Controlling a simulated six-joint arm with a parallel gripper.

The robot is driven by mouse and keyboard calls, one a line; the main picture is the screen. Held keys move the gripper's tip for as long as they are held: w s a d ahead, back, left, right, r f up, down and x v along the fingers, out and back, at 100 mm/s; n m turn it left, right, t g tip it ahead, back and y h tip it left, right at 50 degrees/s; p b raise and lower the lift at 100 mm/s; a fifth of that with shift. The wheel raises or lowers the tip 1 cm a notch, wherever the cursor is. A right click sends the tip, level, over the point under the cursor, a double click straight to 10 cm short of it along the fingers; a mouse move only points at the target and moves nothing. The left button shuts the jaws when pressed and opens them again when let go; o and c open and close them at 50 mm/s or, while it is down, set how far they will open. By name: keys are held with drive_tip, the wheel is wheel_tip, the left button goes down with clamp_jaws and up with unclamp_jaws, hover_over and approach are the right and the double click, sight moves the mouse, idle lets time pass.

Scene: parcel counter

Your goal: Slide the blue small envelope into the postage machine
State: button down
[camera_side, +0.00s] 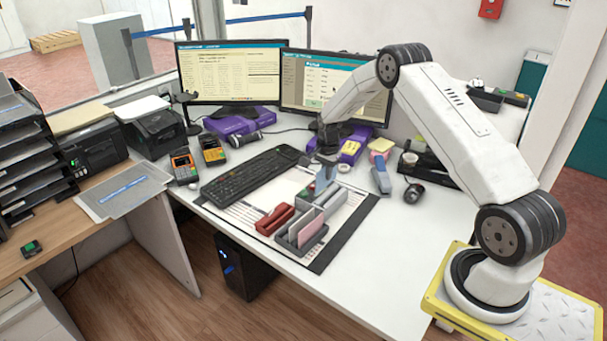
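A small light-blue envelope (325,179) stands upright just above or in the back part of a grey slotted rack (302,244). My gripper (326,162) points down at the envelope's top edge. The fingers are too small and dark to show whether they are shut on it. I cannot tell whether its lower edge is inside a rack slot or clear of it. The rack also holds a pale pink envelope (312,236). A low red device (274,220), possibly the postage machine, sits left of the rack on a dark-bordered mat.
A black keyboard (250,174) lies left of the mat. Two monitors (234,72) stand behind. A blue-grey handheld device (380,174) and a mouse (414,192) are to the right. Card terminals (184,165) stand at the left. The white counter (370,280) in front is clear.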

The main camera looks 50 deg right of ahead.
sight(332, 180)
drive_tip(key=shift+s+d, duration=0.2)
drive_tip(key=shift+d, duration=0.35)
drive_tip(key=shift+s+d, duration=0.15)
drive_tip(key=shift+d, duration=0.4)
drive_tip(key=shift+f, duration=0.2)
drive_tip(key=shift+f, duration=1.65)
drive_tip(key=shift+f, duration=2.05)
drive_tip(key=c, duration=1.2)
unclamp_jaws()
drive_tip(key=o, duration=0.5)
drive_tip(key=shift+c, duration=0.2)
wheel_tip(332, 180, up, 8)
